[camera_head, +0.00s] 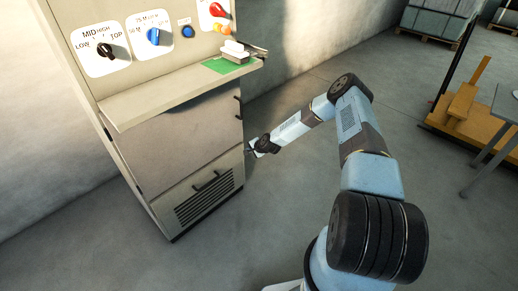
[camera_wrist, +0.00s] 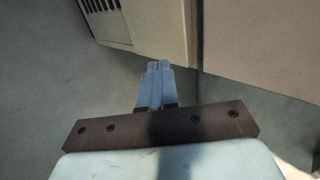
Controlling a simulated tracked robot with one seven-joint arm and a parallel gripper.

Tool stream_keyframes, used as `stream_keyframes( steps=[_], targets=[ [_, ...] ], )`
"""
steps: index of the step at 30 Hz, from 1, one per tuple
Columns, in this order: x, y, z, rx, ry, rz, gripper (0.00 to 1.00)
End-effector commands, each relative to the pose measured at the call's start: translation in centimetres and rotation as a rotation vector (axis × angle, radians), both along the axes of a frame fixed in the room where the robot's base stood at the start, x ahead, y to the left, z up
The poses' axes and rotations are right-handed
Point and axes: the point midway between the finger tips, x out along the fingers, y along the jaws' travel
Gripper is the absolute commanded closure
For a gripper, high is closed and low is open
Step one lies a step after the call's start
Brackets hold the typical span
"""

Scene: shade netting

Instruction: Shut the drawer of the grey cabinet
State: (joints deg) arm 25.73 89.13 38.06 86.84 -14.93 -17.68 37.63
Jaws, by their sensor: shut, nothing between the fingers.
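The grey cabinet (camera_head: 112,125) stands against the wall at left. A vented front with a dark bar handle (camera_head: 211,181) is at its bottom, apparently the drawer; I cannot tell how far it stands out. The vented front (camera_wrist: 150,28) also shows at the top of the wrist view, with a dark seam between it and the plain panel (camera_wrist: 255,45) at right. My gripper (camera_head: 251,148) is by the right edge of the cabinet, near the top of the vented front. In the wrist view my gripper (camera_wrist: 157,66) is shut and empty, close to the panel's edge; contact is unclear.
A shelf (camera_head: 165,88) juts out above a plain grey panel (camera_head: 185,135), with knobs and buttons over it. A small handle (camera_head: 238,106) sticks out at that panel's right edge. Floor between is clear.

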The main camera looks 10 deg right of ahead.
Motion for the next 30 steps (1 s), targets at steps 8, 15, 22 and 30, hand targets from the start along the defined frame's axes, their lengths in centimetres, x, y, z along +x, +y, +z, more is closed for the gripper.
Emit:
stream_keyframes(
  steps=[8,15,22,30],
  targets=[
    [-3.2,-2.8,4.0,0.000,-0.002,-0.004,1.00],
    [-5.0,-4.2,5.9,-0.001,-0.001,-0.006,1.00],
    [-5.4,-4.5,6.4,-0.002,0.000,-0.007,1.00],
    [-5.2,-4.9,9.6,-0.068,-0.006,0.067,1.00]
  ],
)
